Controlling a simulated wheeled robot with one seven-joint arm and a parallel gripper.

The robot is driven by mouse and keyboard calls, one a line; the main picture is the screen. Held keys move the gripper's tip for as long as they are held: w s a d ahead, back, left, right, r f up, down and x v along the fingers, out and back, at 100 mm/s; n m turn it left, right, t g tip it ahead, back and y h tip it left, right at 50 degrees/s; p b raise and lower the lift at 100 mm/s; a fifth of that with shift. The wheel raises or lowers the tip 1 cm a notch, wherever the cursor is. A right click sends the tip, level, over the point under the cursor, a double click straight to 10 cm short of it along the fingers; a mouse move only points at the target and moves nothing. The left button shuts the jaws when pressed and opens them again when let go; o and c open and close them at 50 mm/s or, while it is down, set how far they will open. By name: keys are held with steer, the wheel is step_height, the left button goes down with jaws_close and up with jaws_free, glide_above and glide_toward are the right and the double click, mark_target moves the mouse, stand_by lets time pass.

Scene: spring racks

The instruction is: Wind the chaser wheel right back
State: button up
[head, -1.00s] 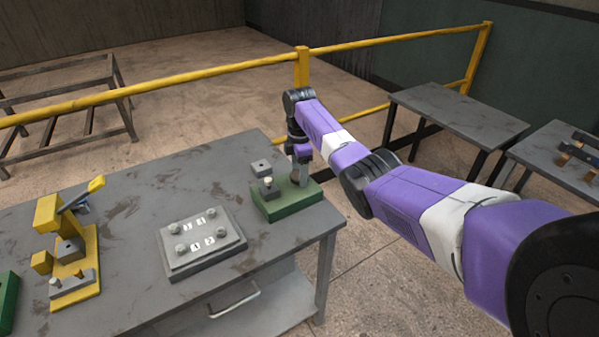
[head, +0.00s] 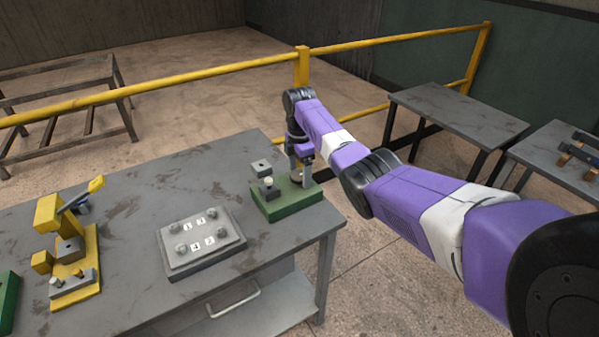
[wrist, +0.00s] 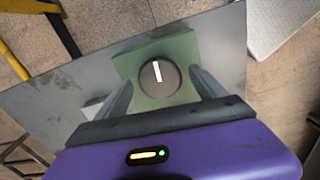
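The chaser wheel seems to be the dark round knob (wrist: 159,78) with a white line across its top, on a green block (wrist: 184,50). In the wrist view the line points nearly straight up, tilted slightly left. My gripper (wrist: 160,80) is above the block with one finger on each side of the knob. The fingers are apart, with a narrow gap showing between each finger and the knob. In the head view my gripper (head: 300,172) is over the right part of the green block (head: 286,207), and the knob is mostly hidden there.
A small post with a pale top (head: 268,183) stands on the block's left part, with a grey holed piece (head: 261,167) behind it. A grey panel with numbered knobs (head: 202,243) and a yellow lever fixture (head: 88,270) are to the left. A yellow rail (head: 220,70) runs behind the table.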

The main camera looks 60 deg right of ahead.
mark_target(300, 175)
steer(key=shift+r+b, duration=0.6)
steer(key=shift+r, duration=3.3)
